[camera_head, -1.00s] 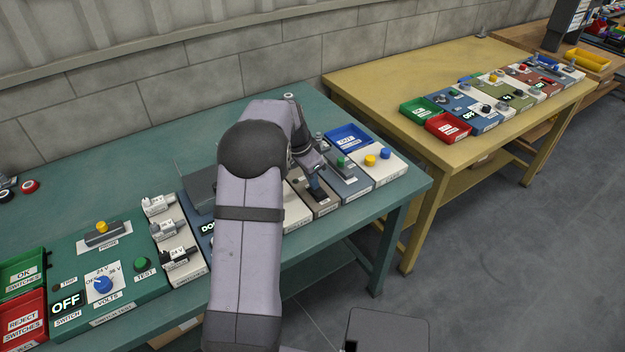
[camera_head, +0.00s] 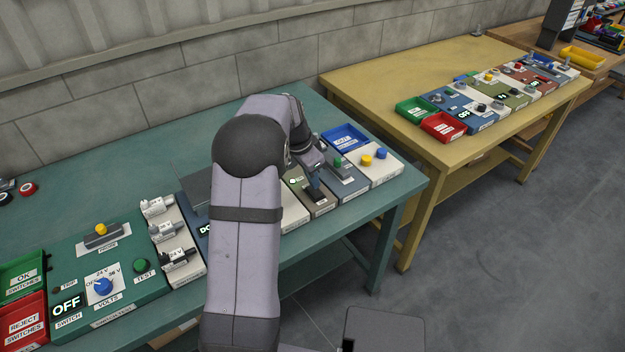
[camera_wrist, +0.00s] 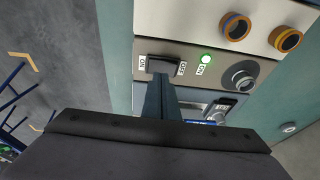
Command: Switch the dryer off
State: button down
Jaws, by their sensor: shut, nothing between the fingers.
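A taupe panel (camera_wrist: 185,52) in the wrist view carries a black rocker switch (camera_wrist: 163,62) with an ON label on its left and an OFF label on its right. A green lamp (camera_wrist: 206,58) beside it is lit. A grey round knob (camera_wrist: 240,78) sits further right. The panel also shows in the head view (camera_head: 318,207); its name is too small to read. My gripper (camera_wrist: 163,85) is shut and empty, its fingertips at the switch's near edge. I cannot tell whether they touch it. The fingers hide part of the panel. The gripper also shows over the panel in the head view (camera_head: 314,189).
A cream panel with yellow and blue knobs (camera_head: 382,168) and a blue tray (camera_head: 345,135) stand at the teal bench's right end. A grey-blue panel (camera_head: 345,178) adjoins the taupe one. A green panel (camera_head: 125,258) stands at the left. A yellow table (camera_head: 400,85) stands apart.

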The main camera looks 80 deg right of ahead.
jog(key=b+v, duration=0.1)
jog(key=v, duration=1.1)
jog(key=shift+s+d, duration=0.2)
jog(key=shift+d, duration=0.05)
jog(key=shift+f+b, duration=0.1)
jog(key=shift+b, duration=0.2)
jog(key=shift+w+d+r+b, duration=0.25)
jog(key=shift+w+b, duration=0.2)
jog(key=shift+b, duration=0.45)
jog(key=shift+f, duration=0.1)
